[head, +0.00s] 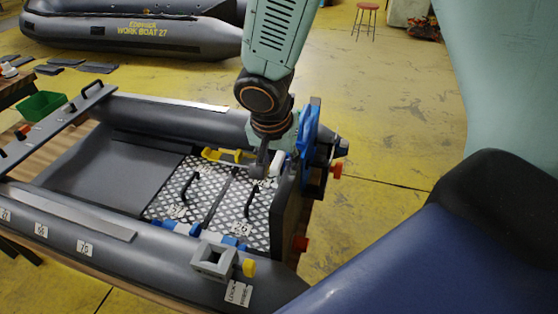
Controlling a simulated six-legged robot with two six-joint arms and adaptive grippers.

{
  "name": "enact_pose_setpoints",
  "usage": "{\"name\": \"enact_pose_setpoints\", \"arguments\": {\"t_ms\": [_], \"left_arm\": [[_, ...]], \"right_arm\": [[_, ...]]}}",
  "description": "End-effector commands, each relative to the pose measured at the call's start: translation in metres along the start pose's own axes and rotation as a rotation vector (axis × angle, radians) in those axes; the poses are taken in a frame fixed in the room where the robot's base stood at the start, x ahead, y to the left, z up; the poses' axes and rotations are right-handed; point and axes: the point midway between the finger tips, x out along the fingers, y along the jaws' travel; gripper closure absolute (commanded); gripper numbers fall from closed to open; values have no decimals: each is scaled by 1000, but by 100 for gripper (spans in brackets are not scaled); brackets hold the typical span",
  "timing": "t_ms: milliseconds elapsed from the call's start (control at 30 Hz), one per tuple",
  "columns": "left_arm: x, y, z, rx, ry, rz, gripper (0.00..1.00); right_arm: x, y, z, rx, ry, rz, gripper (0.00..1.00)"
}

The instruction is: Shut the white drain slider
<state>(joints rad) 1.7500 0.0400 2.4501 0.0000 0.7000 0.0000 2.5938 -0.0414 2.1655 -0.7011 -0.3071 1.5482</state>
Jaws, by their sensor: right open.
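A small white piece (277,163), which looks like the drain slider, shows at the inner side of the boat's dark transom (287,207). It is partly covered, and I cannot tell its slide position. My right gripper (262,163) hangs down from above, just left of the white piece, over the far end of the checkered floor plate. It is open. At this size I cannot tell whether a finger touches the white piece. My left gripper is not in view.
The grey inflatable boat (170,115) surrounds the checkered plate (205,195) with black handles. A yellow part (225,155) and a blue part (309,128) are close to the gripper. A grey block (213,258) sits on the near tube. Yellow floor (390,120) is open at right.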

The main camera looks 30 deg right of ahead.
Motion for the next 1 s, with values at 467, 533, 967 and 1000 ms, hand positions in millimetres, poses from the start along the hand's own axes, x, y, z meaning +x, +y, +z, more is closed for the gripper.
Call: {"name": "enact_pose_setpoints", "arguments": {"t_ms": [467, 533, 967, 1000], "left_arm": [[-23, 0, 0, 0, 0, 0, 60], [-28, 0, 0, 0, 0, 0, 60], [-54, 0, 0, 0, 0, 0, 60], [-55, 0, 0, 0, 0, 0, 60]], "right_arm": [[-29, 0, -9, 1, 2, -2, 55], [-35, 0, -11, 0, 2, -2, 55], [-68, 0, -21, 1, 1, -2, 55], [-69, 0, -22, 1, 1, -1, 55]]}}
